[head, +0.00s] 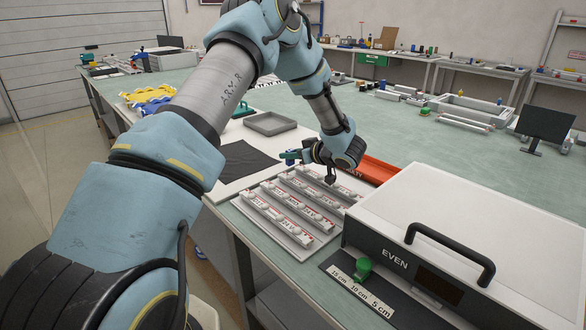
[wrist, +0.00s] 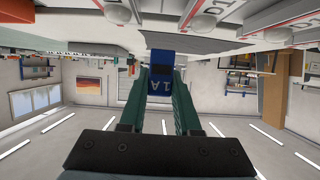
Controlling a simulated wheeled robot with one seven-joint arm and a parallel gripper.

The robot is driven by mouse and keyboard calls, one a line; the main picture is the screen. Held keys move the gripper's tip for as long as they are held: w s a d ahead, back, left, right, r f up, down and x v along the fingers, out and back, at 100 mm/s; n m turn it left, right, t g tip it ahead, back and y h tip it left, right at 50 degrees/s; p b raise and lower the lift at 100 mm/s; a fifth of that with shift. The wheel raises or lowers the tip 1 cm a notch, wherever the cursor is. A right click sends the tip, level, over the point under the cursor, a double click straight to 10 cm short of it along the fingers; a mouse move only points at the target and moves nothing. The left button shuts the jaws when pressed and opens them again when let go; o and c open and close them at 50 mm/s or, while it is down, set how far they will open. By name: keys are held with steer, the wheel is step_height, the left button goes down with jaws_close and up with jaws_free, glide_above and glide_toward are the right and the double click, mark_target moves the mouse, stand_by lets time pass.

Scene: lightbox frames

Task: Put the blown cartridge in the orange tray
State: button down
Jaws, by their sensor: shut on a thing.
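The orange tray (head: 378,170) lies behind and to the right of the gripper, partly hidden by my arm and the white box. Its inside is mostly hidden.
Several white holder rows with red marks stand on a grey base (head: 302,240). A white box labelled EVEN (head: 455,225) with a black handle stands at right. A dark cloth (head: 240,162) and a grey tray (head: 270,123) lie beyond.

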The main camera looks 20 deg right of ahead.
steer(key=shift+f+p, duration=0.55)
steer(key=shift+f, duration=1.6)
steer(key=shift+f, duration=0.2)
steer(key=c, duration=0.6)
jaws_free()
